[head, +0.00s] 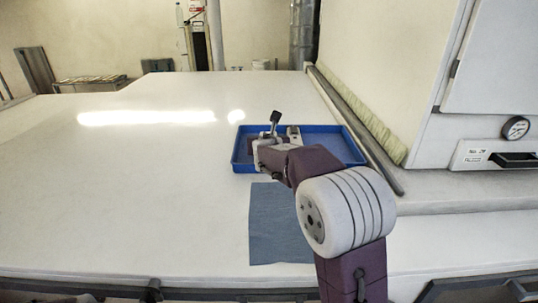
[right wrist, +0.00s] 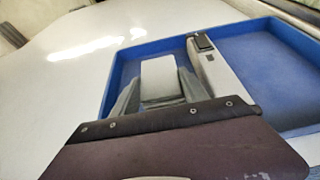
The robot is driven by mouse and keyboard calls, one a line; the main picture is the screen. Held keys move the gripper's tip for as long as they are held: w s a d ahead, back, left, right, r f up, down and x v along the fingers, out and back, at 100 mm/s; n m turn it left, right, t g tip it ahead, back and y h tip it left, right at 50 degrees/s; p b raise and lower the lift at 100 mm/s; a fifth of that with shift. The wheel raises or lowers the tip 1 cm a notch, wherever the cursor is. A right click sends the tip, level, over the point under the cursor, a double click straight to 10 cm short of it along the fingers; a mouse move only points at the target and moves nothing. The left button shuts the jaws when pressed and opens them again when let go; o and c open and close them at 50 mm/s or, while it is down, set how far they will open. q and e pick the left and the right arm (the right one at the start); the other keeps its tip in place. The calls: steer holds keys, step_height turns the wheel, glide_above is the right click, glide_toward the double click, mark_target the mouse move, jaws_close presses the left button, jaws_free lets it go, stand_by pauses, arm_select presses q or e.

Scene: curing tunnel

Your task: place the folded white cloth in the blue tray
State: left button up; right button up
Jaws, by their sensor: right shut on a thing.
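The blue tray (head: 358,152) lies on the white table near the pale wall on the right; it also shows in the right wrist view (right wrist: 285,40). My right gripper (head: 268,136) is over the left part of the tray. In the right wrist view its two fingers (right wrist: 158,84) are shut on a pale, flat rectangular piece, which looks like the folded white cloth (right wrist: 160,72). The cloth appears over the tray; whether it touches the tray floor cannot be told. In the head view I cannot make the cloth out clearly. My left gripper is not in view.
A grey-blue mat (head: 274,225) lies on the table in front of the tray. A light grey item with a black end (right wrist: 208,62) shows beside the right finger. A rail (head: 350,125) runs along the tray's right side. The table's left half is clear.

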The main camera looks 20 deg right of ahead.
step_height(320, 180, down, 4)
steer(key=b, duration=0.2)
steer(key=shift+s+b, duration=0.15)
steer(key=shift+b, duration=0.25)
steer(key=shift+f, duration=0.1)
steer(key=o, duration=1.3)
steer(key=shift+o, duration=0.2)
steer(key=shift+r, duration=0.2)
steer(key=v, duration=1.2)
steer(key=shift+p, duration=0.35)
